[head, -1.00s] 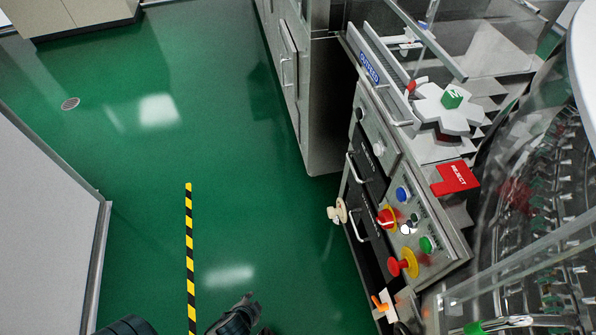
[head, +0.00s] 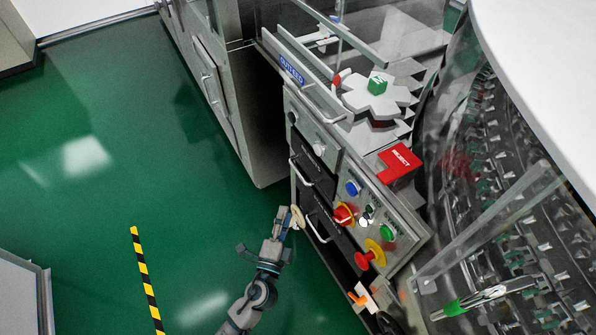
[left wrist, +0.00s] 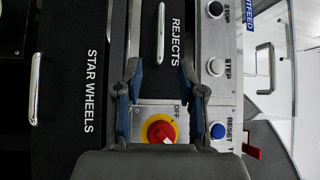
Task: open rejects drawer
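The rejects drawer (left wrist: 178,75) has a black front with white lettering and a silver bar handle (left wrist: 161,32) in the left wrist view. In the head view it appears to be the upper black drawer (head: 316,171), with its handle (head: 301,173) on the front; it looks closed. My left gripper (head: 284,212) is in front of the cabinet, low and left of that handle. In the left wrist view the left gripper (left wrist: 160,72) has its fingers apart, with nothing held between them; the handle lies beyond the fingertips. My right gripper is not in view.
The star wheels drawer (left wrist: 70,90) with its handle (left wrist: 36,88) lies beside it. A red-yellow rotary switch (left wrist: 160,131) and a blue button (left wrist: 218,131) are close by. Green floor (head: 100,190) is clear at left.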

